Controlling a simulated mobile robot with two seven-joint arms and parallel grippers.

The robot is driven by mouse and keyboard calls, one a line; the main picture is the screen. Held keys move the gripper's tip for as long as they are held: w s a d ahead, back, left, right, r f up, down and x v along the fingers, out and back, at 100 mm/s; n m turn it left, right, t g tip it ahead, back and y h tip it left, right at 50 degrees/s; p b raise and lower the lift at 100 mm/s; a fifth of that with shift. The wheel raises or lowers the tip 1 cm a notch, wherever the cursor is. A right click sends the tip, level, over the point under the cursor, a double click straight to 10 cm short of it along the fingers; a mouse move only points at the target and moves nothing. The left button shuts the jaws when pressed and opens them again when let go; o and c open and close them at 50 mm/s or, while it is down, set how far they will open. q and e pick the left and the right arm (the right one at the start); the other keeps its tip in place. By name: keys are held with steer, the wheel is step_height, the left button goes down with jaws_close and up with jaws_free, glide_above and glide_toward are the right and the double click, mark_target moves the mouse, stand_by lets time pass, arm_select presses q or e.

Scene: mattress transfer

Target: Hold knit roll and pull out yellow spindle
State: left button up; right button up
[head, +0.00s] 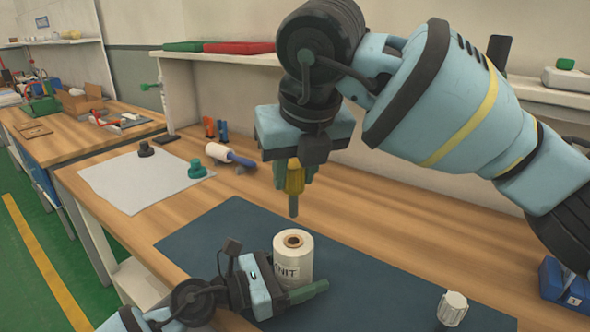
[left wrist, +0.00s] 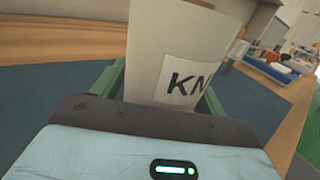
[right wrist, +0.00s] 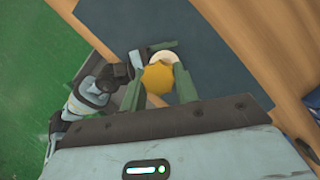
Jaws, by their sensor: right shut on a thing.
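The white knit roll (head: 306,262) stands upright on the dark mat, with a brown-rimmed hole in its top. My left gripper (head: 290,295) reaches it from the lower left. In the left wrist view the roll (left wrist: 165,45) fills the gap between the green fingers (left wrist: 160,95), label facing me. My right gripper (head: 294,175) is shut on the yellow spindle (head: 295,180), above the roll and apart from it. A grey-green piece hangs below the yellow part. In the right wrist view the spindle (right wrist: 158,79) partly hides the roll (right wrist: 165,57).
The dark mat (head: 215,240) is mostly clear. A white ribbed knob (head: 453,307) is at its right and a blue box (head: 563,285) beyond. A pale sheet (head: 130,180) with dark and green knobs lies at back left. A shelf runs along the wall.

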arm_select(q)
steer(key=shift+o, duration=1.1)
steer(key=v, duration=1.2)
